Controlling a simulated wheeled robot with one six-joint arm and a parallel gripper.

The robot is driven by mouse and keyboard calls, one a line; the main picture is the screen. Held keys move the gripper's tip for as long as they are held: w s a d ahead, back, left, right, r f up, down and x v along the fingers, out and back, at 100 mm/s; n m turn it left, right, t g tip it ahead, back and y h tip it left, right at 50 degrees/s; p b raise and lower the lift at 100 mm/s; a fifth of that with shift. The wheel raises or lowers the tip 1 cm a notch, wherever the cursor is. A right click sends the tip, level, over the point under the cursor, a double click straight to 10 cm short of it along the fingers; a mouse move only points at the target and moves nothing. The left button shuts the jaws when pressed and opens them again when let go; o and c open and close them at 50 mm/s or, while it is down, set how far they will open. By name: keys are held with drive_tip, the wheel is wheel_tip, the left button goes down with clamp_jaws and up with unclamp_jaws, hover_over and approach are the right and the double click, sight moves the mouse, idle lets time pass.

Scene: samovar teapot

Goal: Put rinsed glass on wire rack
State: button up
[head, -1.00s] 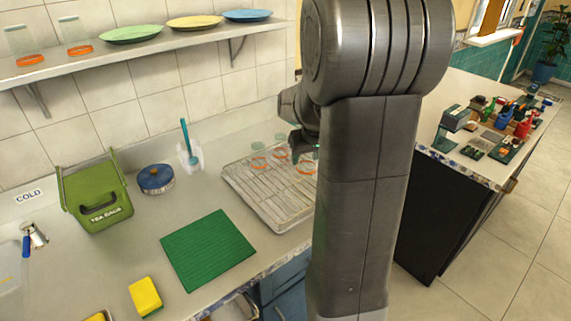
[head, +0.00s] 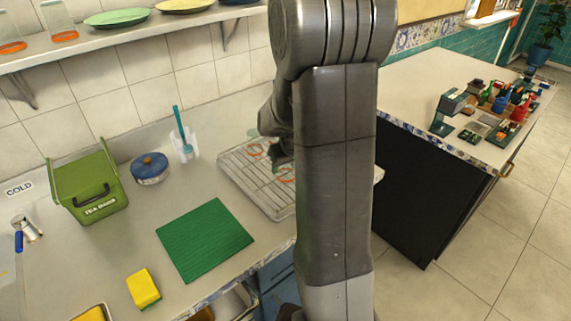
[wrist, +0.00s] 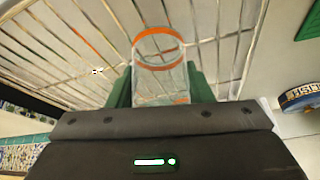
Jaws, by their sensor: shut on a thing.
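My gripper (head: 280,156) is over the wire rack (head: 252,184) in the head view, partly hidden by my arm. In the wrist view its green fingers (wrist: 160,84) are shut on a clear glass (wrist: 160,77) with an orange rim. The rack bars (wrist: 215,28) show behind that glass; I cannot tell whether it touches them. Another orange rim (wrist: 84,40) shows on the rack side at upper left. In the head view orange rims show near my gripper, and I cannot tell which belongs to the held glass.
A green mat (head: 204,240), yellow sponge (head: 143,289), tea bags box (head: 90,187) and blue-lidded pot (head: 150,168) share the counter. A shelf (head: 120,40) with glasses and plates hangs above.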

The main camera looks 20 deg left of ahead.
drive_tip(key=shift+f, duration=0.1)
drive_tip(key=o, duration=0.9)
drive_tip(key=shift+s+d+r, duration=0.1)
drive_tip(key=shift+r, duration=0.55)
drive_tip(key=v, duration=1.1)
drive_tip(key=shift+s, duration=0.15)
drive_tip(key=shift+f, duration=0.1)
